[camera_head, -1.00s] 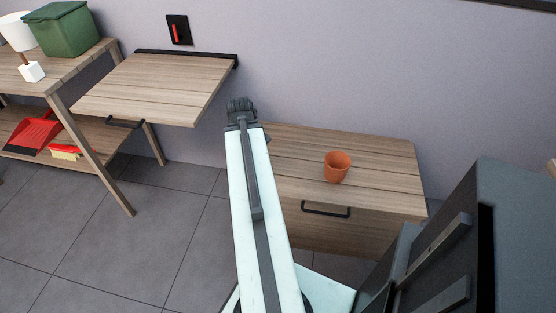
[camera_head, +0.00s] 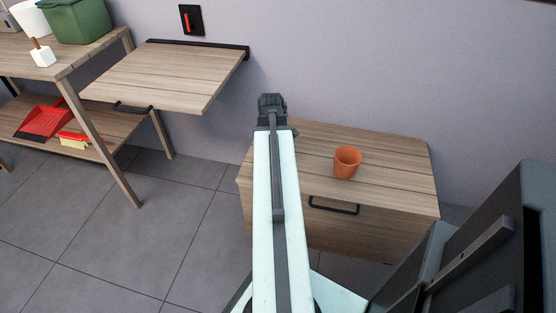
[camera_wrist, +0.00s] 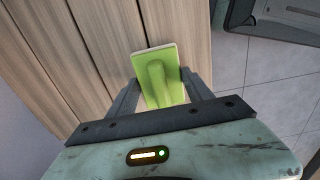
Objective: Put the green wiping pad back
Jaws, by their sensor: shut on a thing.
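The green wiping pad (camera_wrist: 148,62) shows in the wrist view, a light-green block with a raised grip and a pale edge. My gripper (camera_wrist: 160,78) is shut on it, with one finger on each side. Wooden planks lie beneath the pad in that view; I cannot tell whether it touches them. In the head view my gripper (camera_head: 272,104) is at the far end of my arm, near the back left edge of the low wooden drawer cabinet (camera_head: 395,190). The pad is hidden there behind my arm.
A terracotta pot (camera_head: 347,163) stands on the cabinet top. A fold-down wooden wall table (camera_head: 170,75) is bare, left of my arm. A wooden shelf (camera_head: 85,57) at far left holds a green bin (camera_head: 80,20), with a red dustpan (camera_head: 45,121) below. Grey floor is clear in front.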

